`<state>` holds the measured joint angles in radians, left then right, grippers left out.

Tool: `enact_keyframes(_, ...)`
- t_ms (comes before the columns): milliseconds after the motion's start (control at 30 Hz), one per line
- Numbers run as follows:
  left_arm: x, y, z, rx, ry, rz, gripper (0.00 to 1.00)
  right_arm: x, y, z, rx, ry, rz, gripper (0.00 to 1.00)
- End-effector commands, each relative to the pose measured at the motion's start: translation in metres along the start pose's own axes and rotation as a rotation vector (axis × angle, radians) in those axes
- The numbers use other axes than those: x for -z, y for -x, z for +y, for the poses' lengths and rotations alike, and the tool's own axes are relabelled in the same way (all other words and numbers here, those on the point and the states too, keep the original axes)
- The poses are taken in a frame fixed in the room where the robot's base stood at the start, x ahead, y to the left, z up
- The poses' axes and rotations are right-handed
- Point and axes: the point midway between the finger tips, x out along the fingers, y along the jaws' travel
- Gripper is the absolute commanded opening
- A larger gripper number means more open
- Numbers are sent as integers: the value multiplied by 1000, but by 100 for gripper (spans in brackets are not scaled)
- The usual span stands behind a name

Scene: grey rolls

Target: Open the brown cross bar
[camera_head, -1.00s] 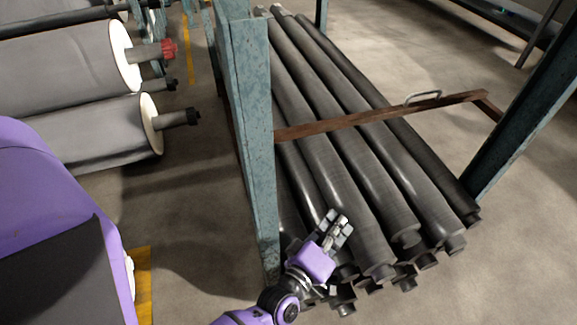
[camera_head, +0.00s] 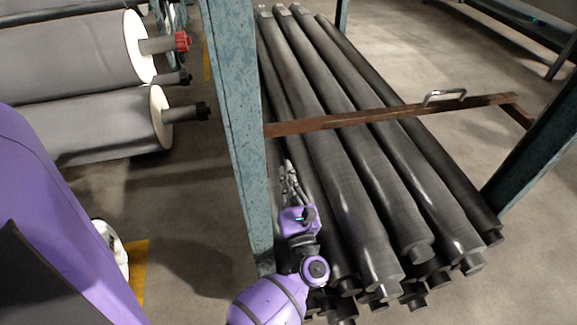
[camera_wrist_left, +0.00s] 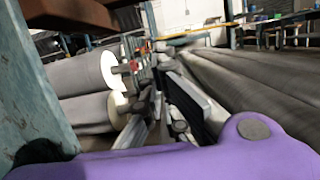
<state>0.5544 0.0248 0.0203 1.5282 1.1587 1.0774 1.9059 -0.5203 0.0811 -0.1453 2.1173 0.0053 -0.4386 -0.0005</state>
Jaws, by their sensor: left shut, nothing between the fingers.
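The brown cross bar (camera_head: 390,117) spans the rack above the grey rolls in the head view, from the left post to near the right post. A metal handle (camera_head: 444,95) stands on its right part. My left gripper (camera_head: 288,168) is shut and empty, below and in front of the bar's left part, over the rolls and apart from the bar. In the left wrist view the gripper (camera_wrist_left: 165,62) points forward, and the bar (camera_wrist_left: 75,15) shows at the upper left. My right gripper is not in view.
A blue-green post (camera_head: 238,130) stands just left of my left arm. Another post (camera_head: 535,150) stands at the right. Several dark grey rolls (camera_head: 345,165) lie stacked under the bar. Large rolls (camera_head: 90,120) with white ends are at the left. Bare floor lies at the far right.

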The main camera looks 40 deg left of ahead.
Motion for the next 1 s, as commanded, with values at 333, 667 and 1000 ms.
enact_keyframes(333,-21,-55,0,1,2,-2,0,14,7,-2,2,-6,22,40)
enact_keyframes(667,-39,-59,0,2,-2,1,0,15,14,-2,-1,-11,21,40)
enact_keyframes(1000,-40,-60,0,2,-2,0,0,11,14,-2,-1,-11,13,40)
